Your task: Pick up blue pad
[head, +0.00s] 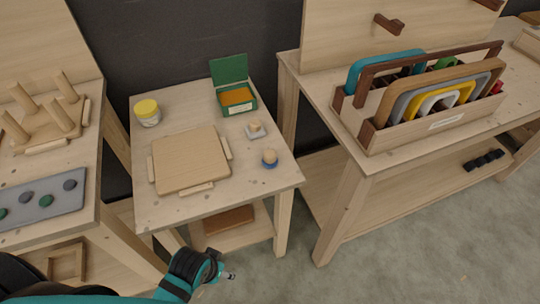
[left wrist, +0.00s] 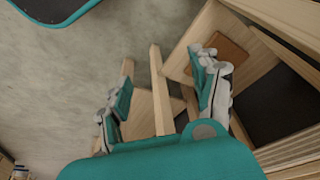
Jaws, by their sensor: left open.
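The blue pad (head: 269,162) is a small round blue base under a wooden knob. It sits near the right front edge of the small middle table (head: 240,190). A similar knob on a whitish pad (head: 255,131) sits just behind it. My left gripper (head: 228,275) is in front of the table, below its top, apart from the pad. In the left wrist view my left gripper (left wrist: 160,88) is open, with its fingers wide apart and nothing between them. The blue pad is not visible there. My right gripper is in neither view.
A square wooden board (head: 188,160) lies mid-table. A yellow-lidded jar (head: 148,112) and an open green box (head: 236,97) stand behind it. The right table bears a wooden rack (head: 372,138) of coloured frames. The left table holds a grey strip (head: 40,198) with round pieces.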

